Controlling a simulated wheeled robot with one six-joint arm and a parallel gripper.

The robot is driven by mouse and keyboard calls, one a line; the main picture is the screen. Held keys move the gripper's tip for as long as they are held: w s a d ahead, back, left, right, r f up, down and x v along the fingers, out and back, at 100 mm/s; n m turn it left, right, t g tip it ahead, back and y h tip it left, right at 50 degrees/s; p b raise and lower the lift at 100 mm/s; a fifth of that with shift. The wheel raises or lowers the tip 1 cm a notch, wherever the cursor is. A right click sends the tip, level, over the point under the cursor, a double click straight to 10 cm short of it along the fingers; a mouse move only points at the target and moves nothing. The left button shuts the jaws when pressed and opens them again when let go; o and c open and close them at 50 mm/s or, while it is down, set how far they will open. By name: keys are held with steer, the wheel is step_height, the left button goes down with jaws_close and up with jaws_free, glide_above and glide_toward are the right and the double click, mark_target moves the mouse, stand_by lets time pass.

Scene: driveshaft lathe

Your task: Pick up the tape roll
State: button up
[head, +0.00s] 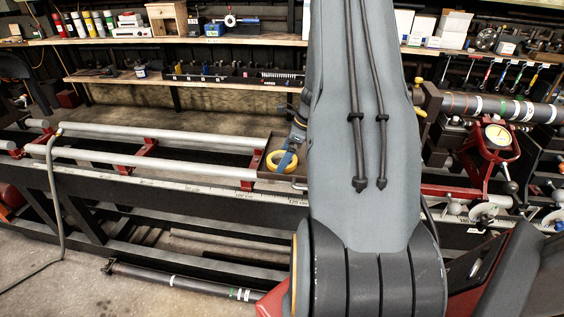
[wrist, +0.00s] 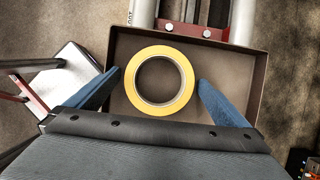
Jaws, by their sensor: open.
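The yellow tape roll (wrist: 187,80) lies flat in a shallow brown tray (wrist: 244,75) in the wrist view, its round hole facing up. In the head view the yellow roll (head: 273,161) shows in the tray left of my arm, partly covered by a blue finger. My gripper (wrist: 159,77) is open, with one blue finger on the left of the roll and one on the right. Gaps show between the fingers and the roll in the wrist view. The fingers' height above the tray floor is hard to tell. My arm hides part of the tray in the head view.
Two long grey rails (head: 170,157) run left from the tray on the lathe bed. A dial gauge on a red stand (head: 490,150) and a dark shaft (head: 490,107) stand right of my arm. Shelves with tools (head: 190,78) are behind.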

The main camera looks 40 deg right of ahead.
steer(key=c, duration=1)
